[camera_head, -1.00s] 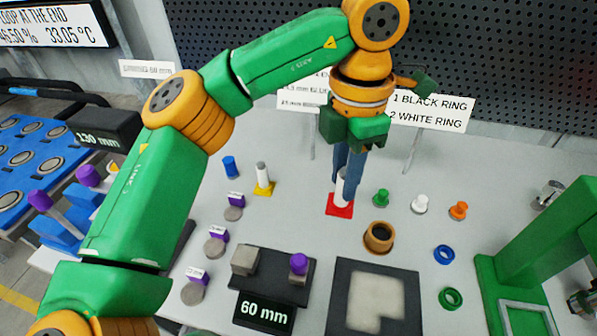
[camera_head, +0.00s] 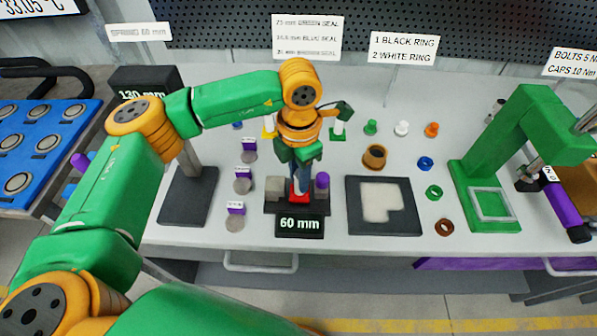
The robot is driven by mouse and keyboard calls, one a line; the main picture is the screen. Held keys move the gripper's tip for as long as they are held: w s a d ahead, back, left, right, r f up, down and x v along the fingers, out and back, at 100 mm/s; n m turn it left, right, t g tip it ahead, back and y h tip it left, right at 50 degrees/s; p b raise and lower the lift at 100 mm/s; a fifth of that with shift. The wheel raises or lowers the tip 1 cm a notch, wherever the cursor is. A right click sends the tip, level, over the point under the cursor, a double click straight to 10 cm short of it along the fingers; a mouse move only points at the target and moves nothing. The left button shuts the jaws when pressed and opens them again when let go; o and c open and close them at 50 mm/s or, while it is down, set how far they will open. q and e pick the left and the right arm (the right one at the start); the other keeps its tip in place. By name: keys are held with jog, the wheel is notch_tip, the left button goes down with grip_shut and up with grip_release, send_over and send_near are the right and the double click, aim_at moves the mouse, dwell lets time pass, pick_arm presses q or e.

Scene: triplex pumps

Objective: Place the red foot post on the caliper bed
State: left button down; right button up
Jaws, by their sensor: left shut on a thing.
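The red foot post (camera_head: 299,197) has a red square foot and a pale post, mostly hidden between my fingers. My left gripper (camera_head: 298,176) is shut on it and points down. It holds the post upright over the caliper bed (camera_head: 284,209), a dark plate with a "60 mm" label at its front. I cannot tell whether the foot touches the bed. My right gripper is not in view.
A taller dark stand (camera_head: 186,203) labelled 130 mm is to the left. A dark plate with a pale patch (camera_head: 367,222) lies to the right. Coloured seals and small pegs stand behind and right. A green press frame (camera_head: 486,170) stands at the far right.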

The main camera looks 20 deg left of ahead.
pick_arm(q)
jog(key=shift+w+d+f, duration=0.1)
jog(key=shift+d+f, duration=0.05)
jog(key=shift+f, duration=0.1)
jog(key=c, duration=0.6)
grip_release()
jog(key=shift+w, duration=0.15)
jog(key=shift+c, duration=0.2)
jog(key=shift+r, duration=0.1)
jog(key=shift+r, duration=0.3)
notch_tip(320, 180, up, 5)
jog(key=shift+f+b, duration=0.15)
jog(key=shift+b, duration=0.55)
notch_tip(320, 180, up, 7)
